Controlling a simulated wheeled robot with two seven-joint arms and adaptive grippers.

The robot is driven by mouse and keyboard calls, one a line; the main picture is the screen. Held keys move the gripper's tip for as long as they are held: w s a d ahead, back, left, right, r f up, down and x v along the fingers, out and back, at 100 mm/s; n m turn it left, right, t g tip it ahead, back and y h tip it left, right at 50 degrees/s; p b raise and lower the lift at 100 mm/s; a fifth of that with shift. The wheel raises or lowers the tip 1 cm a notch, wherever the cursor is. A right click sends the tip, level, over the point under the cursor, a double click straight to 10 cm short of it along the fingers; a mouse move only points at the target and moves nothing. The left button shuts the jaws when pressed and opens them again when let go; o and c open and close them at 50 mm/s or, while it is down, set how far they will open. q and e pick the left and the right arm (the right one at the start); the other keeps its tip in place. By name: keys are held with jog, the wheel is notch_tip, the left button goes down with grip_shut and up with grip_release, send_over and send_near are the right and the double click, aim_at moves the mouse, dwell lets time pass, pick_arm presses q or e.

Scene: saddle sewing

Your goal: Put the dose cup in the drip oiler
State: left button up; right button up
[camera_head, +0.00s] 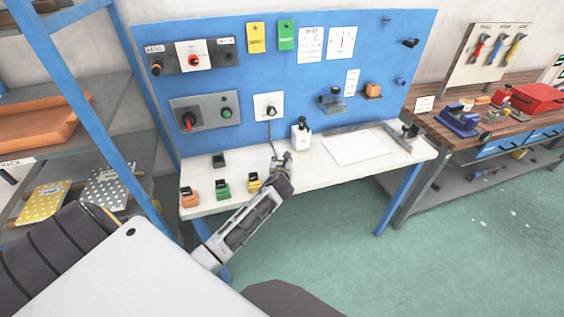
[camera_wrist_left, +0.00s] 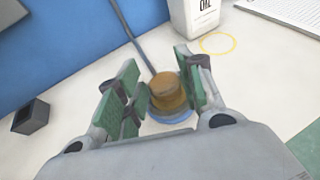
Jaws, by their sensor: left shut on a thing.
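My left gripper (camera_head: 283,162) reaches over the white bench top at its front middle. In the left wrist view its green-padded fingers (camera_wrist_left: 160,95) are shut on an amber, round cup-like piece (camera_wrist_left: 168,90), which I take as the dose cup. The piece stands over a blue ring or disc (camera_wrist_left: 172,118); whether it touches it I cannot tell. In the head view the gripper hides the piece. A white bottle marked OIL (camera_wrist_left: 195,18) stands just beyond, also seen in the head view (camera_head: 301,138). I cannot tell for sure which thing is the drip oiler. My right gripper is not in view.
A thin grey rod (camera_wrist_left: 132,35) slants down behind the piece. A yellow ring (camera_wrist_left: 217,43) marks the bench by the bottle. A black block (camera_head: 218,160) and orange (camera_head: 190,198), green (camera_head: 222,190) and yellow (camera_head: 254,183) blocks stand left. A white sheet (camera_head: 352,148) lies right.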

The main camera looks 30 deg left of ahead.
pick_arm(q)
jog(key=o, duration=1.1)
jog(key=shift+f, duration=0.1)
jog(key=v, duration=1.2)
dwell(0.6)
